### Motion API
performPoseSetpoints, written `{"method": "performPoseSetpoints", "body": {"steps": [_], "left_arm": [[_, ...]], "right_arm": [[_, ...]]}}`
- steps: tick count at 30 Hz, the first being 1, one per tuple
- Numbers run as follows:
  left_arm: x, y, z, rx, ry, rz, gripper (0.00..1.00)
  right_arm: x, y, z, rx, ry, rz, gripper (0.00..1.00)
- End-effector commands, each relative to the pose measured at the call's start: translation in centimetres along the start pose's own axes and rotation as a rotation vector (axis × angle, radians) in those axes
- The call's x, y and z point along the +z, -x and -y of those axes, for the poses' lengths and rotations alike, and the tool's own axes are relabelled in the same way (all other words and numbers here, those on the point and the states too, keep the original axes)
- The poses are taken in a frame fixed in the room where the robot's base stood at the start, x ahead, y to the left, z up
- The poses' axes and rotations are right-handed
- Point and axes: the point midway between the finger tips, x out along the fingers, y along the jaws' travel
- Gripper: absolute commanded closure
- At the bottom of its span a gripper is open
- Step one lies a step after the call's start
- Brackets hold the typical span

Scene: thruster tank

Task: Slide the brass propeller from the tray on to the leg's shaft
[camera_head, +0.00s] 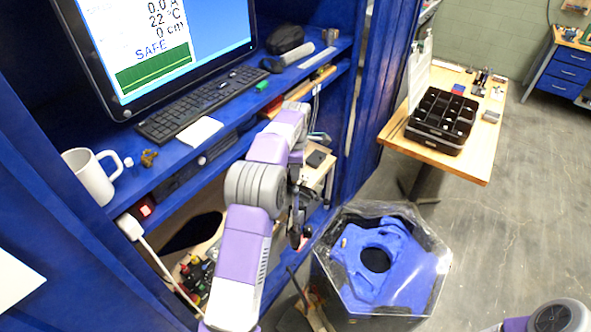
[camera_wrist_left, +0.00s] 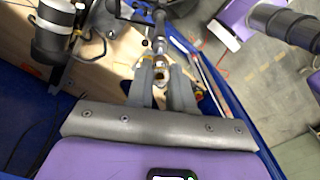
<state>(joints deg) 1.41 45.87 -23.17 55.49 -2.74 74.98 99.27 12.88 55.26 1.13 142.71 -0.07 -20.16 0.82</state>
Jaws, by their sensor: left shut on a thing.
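My left arm reaches over the blue bench in the head view, and its dark left gripper (camera_head: 297,230) points down at the bench's right end. In the left wrist view the two grey fingers of the left gripper (camera_wrist_left: 163,80) are shut on a small brass-coloured piece, the propeller (camera_wrist_left: 161,74), mostly hidden between them. The tray is not clearly made out. My right gripper is out of view.
A black cylinder with a silver cap (camera_wrist_left: 53,28) stands left of the fingers. A clear hexagonal tank with a blue insert (camera_head: 400,255) stands right of my left arm. A monitor (camera_head: 165,45), keyboard (camera_head: 200,105) and white mug (camera_head: 92,177) occupy the upper shelf.

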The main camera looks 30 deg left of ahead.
Motion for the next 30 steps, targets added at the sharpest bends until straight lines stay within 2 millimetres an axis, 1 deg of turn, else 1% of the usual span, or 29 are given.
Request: {"method": "performPoseSetpoints", "body": {"steps": [8, 21, 30], "left_arm": [[0.0, -0.2, 0.0, 0.0, 0.0, 0.0, 1.0], [0.0, -1.2, 0.0, 0.001, 0.0, 0.0, 1.0], [0.0, -1.2, 0.0, 0.001, 0.0, 0.0, 1.0]], "right_arm": [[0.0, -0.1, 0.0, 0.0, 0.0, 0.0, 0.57], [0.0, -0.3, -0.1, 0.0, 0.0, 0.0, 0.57], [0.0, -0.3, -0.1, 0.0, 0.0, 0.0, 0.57]]}}
